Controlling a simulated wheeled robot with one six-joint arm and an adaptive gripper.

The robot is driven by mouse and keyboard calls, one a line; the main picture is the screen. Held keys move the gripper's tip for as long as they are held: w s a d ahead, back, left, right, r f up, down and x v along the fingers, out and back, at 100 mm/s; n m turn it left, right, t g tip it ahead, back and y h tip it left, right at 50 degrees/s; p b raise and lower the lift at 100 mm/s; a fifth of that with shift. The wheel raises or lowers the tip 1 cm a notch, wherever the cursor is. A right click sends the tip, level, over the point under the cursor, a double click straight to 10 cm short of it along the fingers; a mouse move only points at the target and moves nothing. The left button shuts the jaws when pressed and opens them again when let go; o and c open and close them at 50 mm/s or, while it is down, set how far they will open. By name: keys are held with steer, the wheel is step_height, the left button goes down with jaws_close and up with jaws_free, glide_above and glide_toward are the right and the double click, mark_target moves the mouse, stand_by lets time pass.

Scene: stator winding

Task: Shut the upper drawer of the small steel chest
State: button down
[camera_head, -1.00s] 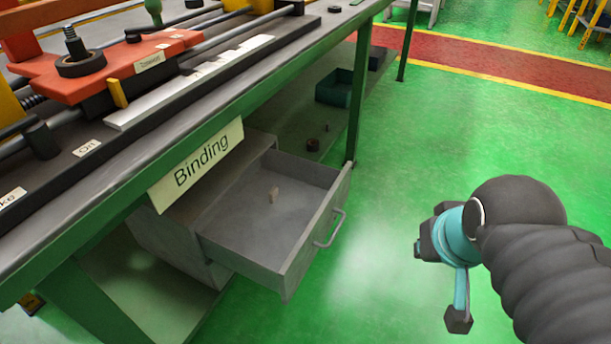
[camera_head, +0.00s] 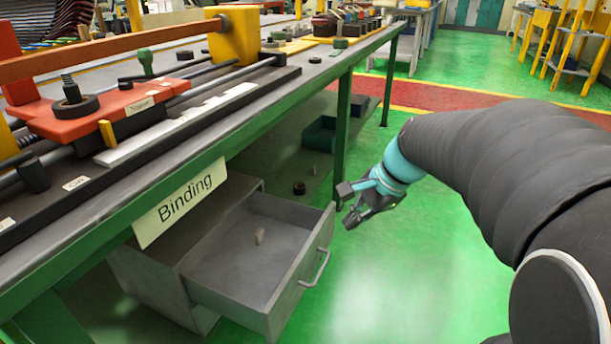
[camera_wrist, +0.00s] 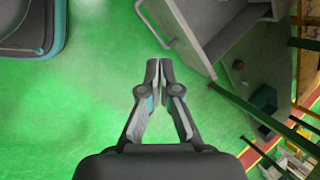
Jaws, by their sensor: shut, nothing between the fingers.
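The small steel chest (camera_head: 150,292) stands under the workbench.
A green bench leg (camera_head: 342,125) stands beyond the drawer. A "Binding" sign (camera_head: 180,203) hangs from the bench edge above the chest. A dark teal bin (camera_head: 320,135) and a small dark ring (camera_head: 299,188) lie on the lower shelf. The floor (camera_head: 400,280) before the drawer is clear.

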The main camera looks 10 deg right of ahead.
steer(key=w+d+f+m+y, duration=0.2)
steer(key=w+d+f+m, duration=0.1)
steer(key=w+d+m, duration=0.4)
steer(key=m+t+y+b, duration=0.1)
steer(key=m+t+b, duration=0.1)
steer(key=m, duration=0.2)
glide_toward(331, 214)
step_height(331, 214, down, 4)
steer(key=w+a, duration=0.1)
steer(key=a, duration=0.1)
steer(key=shift+w+a+f, duration=0.25)
steer(key=shift+w, duration=0.15)
steer(key=shift+w+a, duration=0.35)
steer(key=shift+a, duration=0.1)
